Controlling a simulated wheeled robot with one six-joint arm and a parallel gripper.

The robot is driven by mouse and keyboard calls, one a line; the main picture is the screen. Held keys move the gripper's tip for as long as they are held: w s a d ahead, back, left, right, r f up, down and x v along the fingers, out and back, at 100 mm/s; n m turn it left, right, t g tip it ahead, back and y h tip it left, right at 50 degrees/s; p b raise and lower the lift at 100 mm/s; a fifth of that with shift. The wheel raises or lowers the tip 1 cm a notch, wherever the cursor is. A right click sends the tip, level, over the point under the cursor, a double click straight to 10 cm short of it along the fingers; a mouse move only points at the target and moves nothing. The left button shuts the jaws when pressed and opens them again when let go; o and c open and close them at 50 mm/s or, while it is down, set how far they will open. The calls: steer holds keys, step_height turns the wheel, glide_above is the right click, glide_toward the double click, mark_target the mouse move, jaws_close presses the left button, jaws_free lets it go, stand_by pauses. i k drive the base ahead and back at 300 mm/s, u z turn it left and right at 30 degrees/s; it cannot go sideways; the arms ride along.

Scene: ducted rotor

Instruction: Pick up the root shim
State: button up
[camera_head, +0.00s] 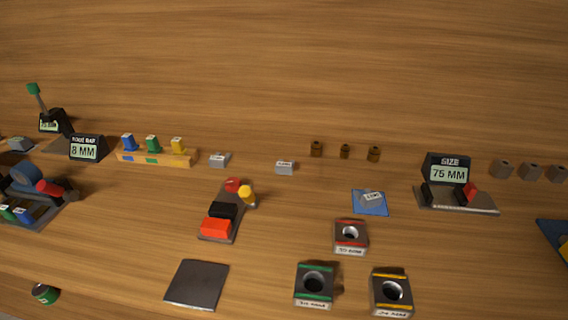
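No label that I can read says root shim, so I cannot tell for sure which thing it is. Small grey labelled blocks look like candidates: one grey block (220,160) lies right of the yellow rack, and another grey block (285,168) lies right of that. A third grey block (371,198) lies on a small blue mat (359,208). A further grey piece (20,144) lies at the far left. Their lettering is too small to read. My gripper is not in view.
A yellow rack (186,159) holds coloured pegs. A "75 MM" size stand (447,174) is at right, an "8 MM" sign (87,148) at left. Ring blocks (314,286) stand at front. A dark square plate (197,285) lies front left. The wooden back area is clear.

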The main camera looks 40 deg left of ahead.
mark_target(217, 161)
steer(key=u, duration=0.55)
steer(key=k, duration=1.25)
steer(key=u, duration=1.15)
steer(key=i, duration=1.7)
steer(key=z, duration=0.3)
